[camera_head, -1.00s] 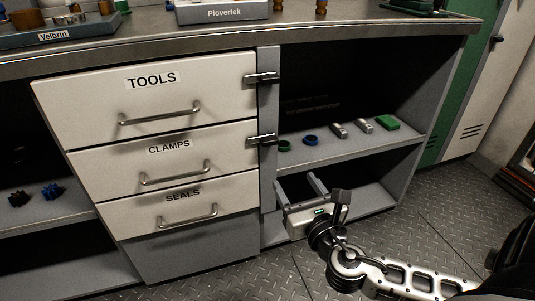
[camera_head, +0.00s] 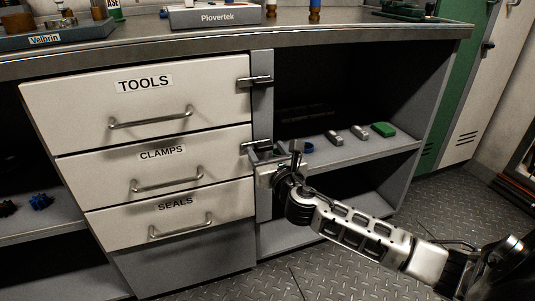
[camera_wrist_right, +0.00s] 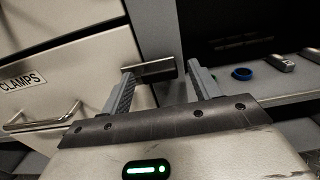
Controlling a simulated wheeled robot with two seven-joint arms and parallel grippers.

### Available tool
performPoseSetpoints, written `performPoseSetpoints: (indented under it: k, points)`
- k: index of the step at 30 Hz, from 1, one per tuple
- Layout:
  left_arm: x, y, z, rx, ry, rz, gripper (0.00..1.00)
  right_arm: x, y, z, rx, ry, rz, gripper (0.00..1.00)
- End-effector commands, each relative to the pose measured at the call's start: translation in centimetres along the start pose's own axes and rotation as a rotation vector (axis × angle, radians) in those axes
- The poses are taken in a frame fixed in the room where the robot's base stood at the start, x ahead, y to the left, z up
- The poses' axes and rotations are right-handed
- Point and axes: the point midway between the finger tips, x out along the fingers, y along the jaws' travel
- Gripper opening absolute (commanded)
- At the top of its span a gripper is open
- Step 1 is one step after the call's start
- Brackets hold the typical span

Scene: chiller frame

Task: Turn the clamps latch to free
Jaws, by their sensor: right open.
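The clamps drawer (camera_head: 100,173) is the middle white drawer, labelled CLAMPS, and it is shut. Its latch (camera_head: 247,147) is a short metal bar lying horizontally across the drawer's right edge and the grey post. In the right wrist view the latch (camera_wrist_right: 150,68) shows just beyond the fingertips, between them in the picture. My right gripper (camera_head: 264,153) is open and empty, close in front of the latch, and partly hides the post end of it in the head view. Its two fingers are spread wide in the wrist view (camera_wrist_right: 160,76). Contact cannot be told. My left gripper is not in view.
The tools drawer (camera_head: 70,105) above has a similar horizontal latch (camera_head: 256,81). The seals drawer (camera_head: 115,228) is below. To the right, an open shelf (camera_head: 365,150) holds a blue ring (camera_head: 307,147), metal pieces and a green block (camera_head: 383,129). The counter edge (camera_head: 330,42) overhangs above.

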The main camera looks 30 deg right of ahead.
Motion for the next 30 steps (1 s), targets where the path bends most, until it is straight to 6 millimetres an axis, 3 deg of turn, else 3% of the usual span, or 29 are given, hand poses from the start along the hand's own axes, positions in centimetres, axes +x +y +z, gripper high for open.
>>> performPoseSetpoints:
  k: [6, 11, 22, 30]
  points:
    - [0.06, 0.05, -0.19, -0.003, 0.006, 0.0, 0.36, 0.01, 0.03, 0.02, 0.0, 0.0, 0.001, 0.62]
    - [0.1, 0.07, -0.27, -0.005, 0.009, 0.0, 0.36, -0.01, 0.03, 0.02, 0.0, 0.0, 0.001, 0.17]
    - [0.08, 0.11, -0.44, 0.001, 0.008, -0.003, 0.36, -0.04, 0.04, 0.08, 0.039, 0.0, 0.0, 0.17]
    - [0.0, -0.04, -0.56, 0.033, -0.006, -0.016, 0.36, -0.03, 0.06, 0.34, 0.204, -0.001, 0.0, 0.17]
